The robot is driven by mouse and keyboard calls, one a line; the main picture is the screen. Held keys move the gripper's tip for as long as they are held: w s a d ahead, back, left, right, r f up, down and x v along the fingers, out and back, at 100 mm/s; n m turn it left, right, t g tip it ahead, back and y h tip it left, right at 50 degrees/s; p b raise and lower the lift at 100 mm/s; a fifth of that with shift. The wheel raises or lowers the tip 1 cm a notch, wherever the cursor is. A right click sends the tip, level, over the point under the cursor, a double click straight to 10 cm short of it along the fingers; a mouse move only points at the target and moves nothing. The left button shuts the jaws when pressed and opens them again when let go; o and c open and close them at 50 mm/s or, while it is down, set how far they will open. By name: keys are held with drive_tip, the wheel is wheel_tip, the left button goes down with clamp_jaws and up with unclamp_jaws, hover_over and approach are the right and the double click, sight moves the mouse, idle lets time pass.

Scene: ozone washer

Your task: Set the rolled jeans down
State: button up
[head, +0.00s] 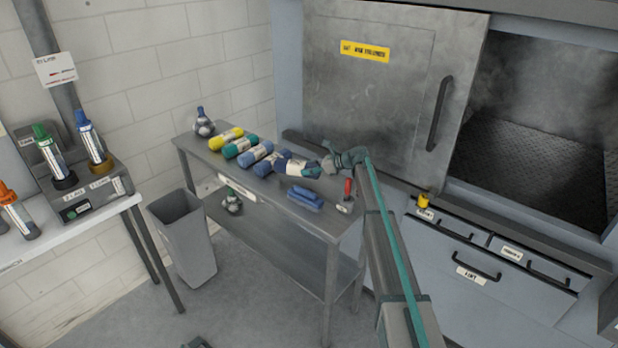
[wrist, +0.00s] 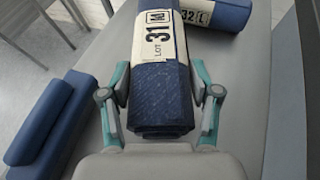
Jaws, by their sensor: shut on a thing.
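A dark blue rolled pair of jeans with a cream band reading "LOT 31 M" (wrist: 160,75) sits lengthwise between the fingers of my gripper (wrist: 160,110). The held roll (head: 300,168) also shows in the head view, over the grey metal table (head: 263,198) with my gripper (head: 326,165) at its right end. The fingers are shut on its near end. I cannot tell whether its underside touches the table. A second dark blue roll, banded "32 L" (wrist: 220,14), lies just beyond it.
Yellow (head: 226,139), green (head: 240,147) and blue (head: 256,153) rolls lie in a row to the left. A blue block (head: 305,197) and a red-handled tool (head: 347,194) are near the table's front right. A spray bottle (head: 203,123) stands at the far left end.

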wheel_tip(320, 180, down, 3)
drive_tip(key=shift+w+f+b, duration=0.1)
drive_tip(key=shift+b, duration=0.5)
drive_tip(key=shift+f, duration=0.1)
drive_tip(key=o, duration=1.5)
drive_tip(key=b+v, duration=0.3)
drive_tip(key=v, duration=0.9)
